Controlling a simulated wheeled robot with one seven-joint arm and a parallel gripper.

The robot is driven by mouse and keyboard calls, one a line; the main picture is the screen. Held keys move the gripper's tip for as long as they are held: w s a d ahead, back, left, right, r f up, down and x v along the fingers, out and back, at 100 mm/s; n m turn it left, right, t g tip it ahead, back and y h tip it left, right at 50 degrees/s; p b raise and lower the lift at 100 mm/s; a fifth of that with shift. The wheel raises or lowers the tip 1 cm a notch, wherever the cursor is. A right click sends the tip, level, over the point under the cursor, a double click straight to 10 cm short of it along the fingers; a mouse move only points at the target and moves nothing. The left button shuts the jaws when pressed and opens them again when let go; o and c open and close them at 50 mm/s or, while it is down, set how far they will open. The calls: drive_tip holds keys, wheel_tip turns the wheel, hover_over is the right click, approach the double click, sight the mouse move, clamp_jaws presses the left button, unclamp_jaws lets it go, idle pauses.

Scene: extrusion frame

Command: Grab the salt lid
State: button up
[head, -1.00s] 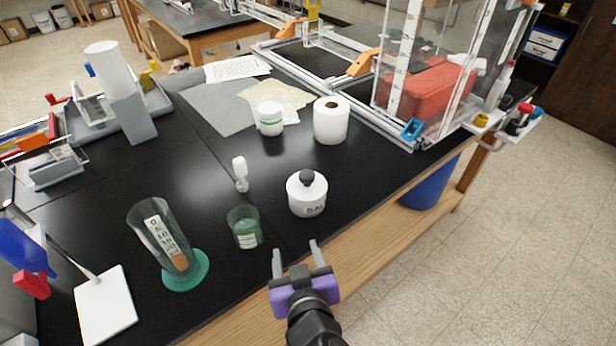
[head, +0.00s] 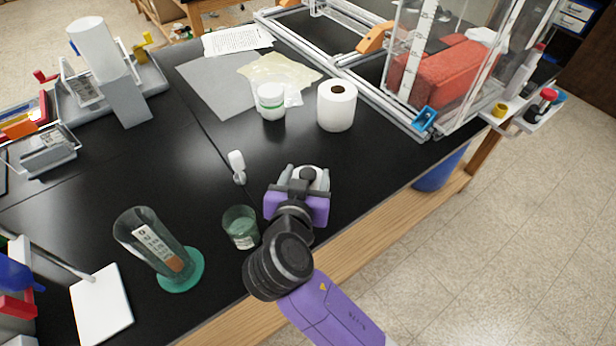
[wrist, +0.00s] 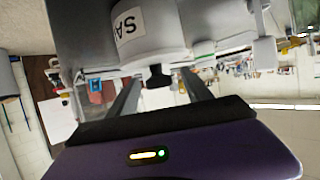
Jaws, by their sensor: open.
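The white salt jar (wrist: 155,25) has dark lettering, of which "SA" shows in the wrist view. Its white lid (wrist: 150,60) carries a black knob (wrist: 158,76). My gripper (wrist: 160,78) is open, with one finger on each side of the knob in that view. I cannot tell whether either finger touches it. In the head view my gripper (head: 302,178) is over the jar and hides most of it. A bit of white lid (head: 312,174) shows between the fingers, and the knob is hidden.
A green beaker (head: 240,228) stands close left of my gripper, with a tilted-looking cylinder (head: 150,240) farther left. A small white item (head: 237,167), a white bottle (head: 271,101) and a paper roll (head: 337,106) are beyond. The black table (head: 385,150) is clear to the right.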

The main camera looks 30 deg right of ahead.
sight(309, 169)
drive_tip(key=p+x, duration=0.1)
drive_tip(key=x, duration=0.3)
drive_tip(key=shift+d+r, duration=0.1)
clamp_jaws()
drive_tip(key=shift+r, duration=0.1)
